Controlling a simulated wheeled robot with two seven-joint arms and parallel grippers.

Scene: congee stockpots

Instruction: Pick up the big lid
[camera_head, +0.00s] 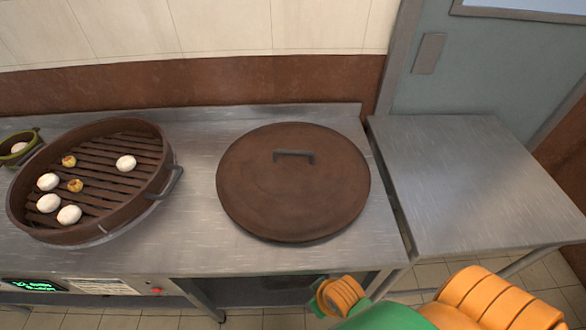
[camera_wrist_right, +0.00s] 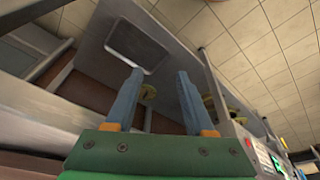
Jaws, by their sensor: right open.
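The big lid (camera_head: 292,190) is a round brown disc with a dark bar handle (camera_head: 294,155) on top. It lies flat on the steel counter in the middle of the head view. My right arm comes in from the lower right of the head view, in front of the counter's front edge and apart from the lid. In the right wrist view my right gripper (camera_wrist_right: 156,90) has its two blue fingers spread, with nothing held between them. The lid cannot be made out in the wrist view. My left gripper is not in view.
A round brown steamer (camera_head: 168,178) with buns on its slats stands left of the lid. A small green bowl (camera_head: 18,147) is at the far left. A separate bare steel table (camera_head: 470,180) stands to the right, beside a door. A wall runs behind the counter.

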